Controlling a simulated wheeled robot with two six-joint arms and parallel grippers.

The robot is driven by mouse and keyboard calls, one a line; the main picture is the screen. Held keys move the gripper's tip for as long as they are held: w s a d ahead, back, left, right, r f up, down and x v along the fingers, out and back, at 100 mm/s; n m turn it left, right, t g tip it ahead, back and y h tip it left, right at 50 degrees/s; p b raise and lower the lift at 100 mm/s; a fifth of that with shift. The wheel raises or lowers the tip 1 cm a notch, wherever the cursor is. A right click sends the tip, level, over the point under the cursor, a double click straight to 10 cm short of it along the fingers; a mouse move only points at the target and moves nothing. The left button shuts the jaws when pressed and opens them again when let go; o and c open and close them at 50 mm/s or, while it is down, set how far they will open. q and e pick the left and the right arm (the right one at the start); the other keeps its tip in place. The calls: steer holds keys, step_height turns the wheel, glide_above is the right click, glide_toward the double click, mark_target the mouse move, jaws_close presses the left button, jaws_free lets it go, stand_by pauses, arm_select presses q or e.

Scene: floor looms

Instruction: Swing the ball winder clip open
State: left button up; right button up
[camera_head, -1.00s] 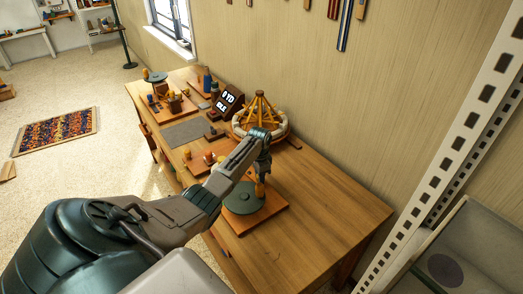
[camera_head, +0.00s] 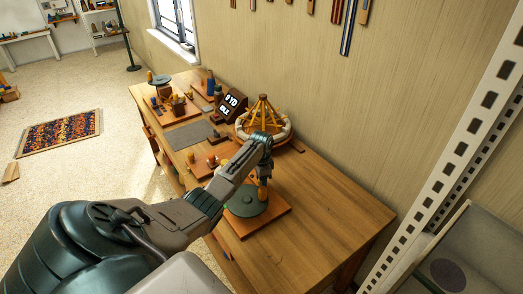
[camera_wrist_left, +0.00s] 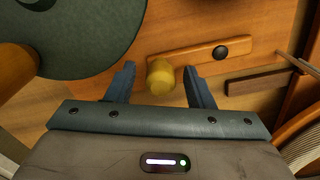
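The ball winder (camera_head: 243,200) has a dark green disc on a wooden base near the front of the bench; the disc also shows at the upper left of the left wrist view (camera_wrist_left: 75,40). My left gripper (camera_wrist_left: 163,72) is open, one finger on each side of the knob with gaps showing. In the head view my left gripper (camera_head: 263,178) points down over the winder. My right gripper is not in view.
A round wooden frame with a pale ring (camera_head: 263,122) stands behind my arm. A dark display (camera_head: 231,101) and a grey mat (camera_head: 188,134) are farther along the bench (camera_head: 325,217). The bench's near right part is clear; the wall borders its right side.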

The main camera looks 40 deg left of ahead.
arm_select(q)
step_height(320, 180, up, 10)
steer(key=shift+f+b, duration=0.25)
steer(key=shift+b, duration=0.85)
steer(key=shift+r, duration=0.65)
steer(key=shift+f, duration=0.1)
